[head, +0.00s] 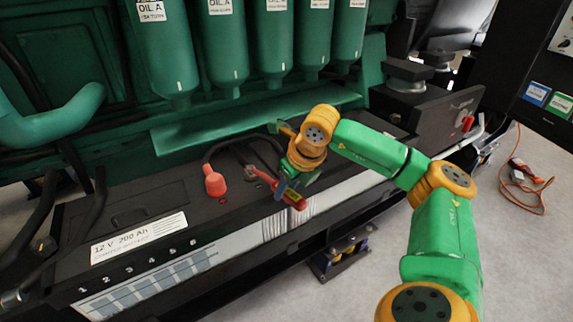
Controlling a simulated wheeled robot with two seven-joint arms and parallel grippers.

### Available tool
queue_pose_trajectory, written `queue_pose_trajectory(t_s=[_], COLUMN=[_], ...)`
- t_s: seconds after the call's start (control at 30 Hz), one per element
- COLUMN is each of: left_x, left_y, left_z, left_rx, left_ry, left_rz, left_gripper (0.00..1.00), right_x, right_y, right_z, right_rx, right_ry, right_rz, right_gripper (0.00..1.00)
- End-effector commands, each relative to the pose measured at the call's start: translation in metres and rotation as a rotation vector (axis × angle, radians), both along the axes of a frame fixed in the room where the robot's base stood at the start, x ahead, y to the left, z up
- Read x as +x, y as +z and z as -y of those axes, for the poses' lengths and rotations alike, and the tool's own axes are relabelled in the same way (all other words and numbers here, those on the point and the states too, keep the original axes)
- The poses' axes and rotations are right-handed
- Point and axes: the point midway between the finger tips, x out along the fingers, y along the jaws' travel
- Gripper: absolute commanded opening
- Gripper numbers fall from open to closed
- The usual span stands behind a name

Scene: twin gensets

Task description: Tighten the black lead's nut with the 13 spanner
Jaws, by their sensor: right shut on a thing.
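My right gripper (288,184) is shut on a red-handled spanner (264,177) above the front edge of the black battery (140,205). The spanner's head points left, toward a small metal terminal (250,173) on the battery top. I cannot tell whether the head is seated on the nut; the nut itself is too small to make out. A black lead (235,139) arches behind the terminal, and its far part runs behind my gripper. The spanner's size mark cannot be read. My left gripper is not in view.
A red terminal cap (214,182) stands left of the spanner. Green oil bottles (225,45) hang behind, above a green ledge (230,120). A second black battery (445,110) lies at right. An orange cord (525,190) lies on the open grey floor.

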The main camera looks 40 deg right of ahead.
Motion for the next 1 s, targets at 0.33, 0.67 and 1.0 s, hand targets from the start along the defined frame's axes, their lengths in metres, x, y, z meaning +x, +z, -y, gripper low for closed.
queue_pose_trajectory(t_s=[0.33,0.67,1.0], left_x=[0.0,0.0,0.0], left_y=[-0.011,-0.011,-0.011], left_z=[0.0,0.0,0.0], left_rx=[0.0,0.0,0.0], left_ry=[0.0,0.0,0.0], left_rz=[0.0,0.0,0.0], left_gripper=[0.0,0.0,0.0], right_x=[0.0,0.0,0.0], right_y=[-0.012,-0.013,-0.013], right_z=[0.0,0.0,0.0], right_rx=[0.0,0.0,0.0], right_ry=[0.001,0.001,0.001], right_rz=[0.0,-0.001,-0.001], right_gripper=[0.0,0.0,0.0])
